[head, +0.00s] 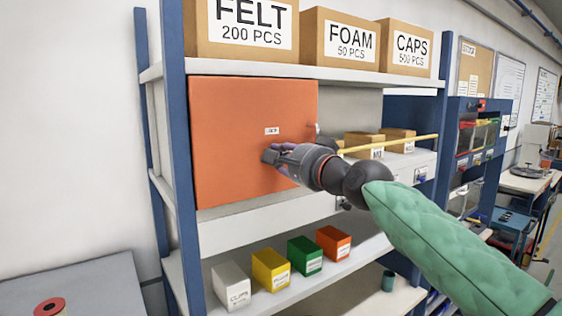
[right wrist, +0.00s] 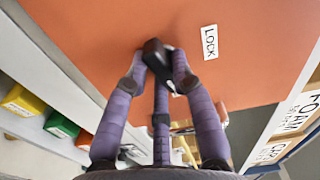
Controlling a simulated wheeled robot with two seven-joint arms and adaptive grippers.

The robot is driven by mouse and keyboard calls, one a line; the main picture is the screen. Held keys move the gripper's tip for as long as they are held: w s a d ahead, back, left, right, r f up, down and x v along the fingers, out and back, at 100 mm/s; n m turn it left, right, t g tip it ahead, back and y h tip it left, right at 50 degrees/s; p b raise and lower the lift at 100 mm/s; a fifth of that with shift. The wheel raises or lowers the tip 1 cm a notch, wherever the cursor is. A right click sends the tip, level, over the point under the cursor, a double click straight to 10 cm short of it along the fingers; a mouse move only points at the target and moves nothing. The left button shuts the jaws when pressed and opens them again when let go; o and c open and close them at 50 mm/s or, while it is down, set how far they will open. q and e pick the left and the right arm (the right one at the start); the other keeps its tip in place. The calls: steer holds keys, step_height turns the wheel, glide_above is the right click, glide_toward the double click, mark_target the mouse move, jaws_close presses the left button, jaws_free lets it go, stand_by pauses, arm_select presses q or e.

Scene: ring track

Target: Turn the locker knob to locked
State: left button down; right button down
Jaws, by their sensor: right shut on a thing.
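The locker is an orange box (head: 230,150) on the middle shelf, its flat front facing me. A small white label (head: 272,131) is on that front; in the right wrist view the label (right wrist: 210,42) reads LOCK. My right gripper (head: 278,156) is at the locker front, just below the label. In the right wrist view its purple fingers (right wrist: 158,72) are closed around the black knob (right wrist: 154,50). The fingers hide part of the knob, and I cannot tell its exact turn angle. My left gripper is not in view.
Cardboard boxes (head: 337,42) stand on the shelf above. Small cartons (head: 364,140) sit right of the locker behind a yellow rail (head: 400,142). Several coloured bins (head: 304,256) stand on the shelf below. A blue upright (head: 180,150) is at the locker's left.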

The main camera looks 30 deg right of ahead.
steer(key=shift+w+d+r+n+b, duration=0.1)
steer(key=shift+n+b, duration=2.85)
steer(key=shift+n, duration=4.55)
steer(key=c, duration=1)
jaws_free()
steer(key=shift+c, duration=0.2)
steer(key=shift+r, duration=0.1)
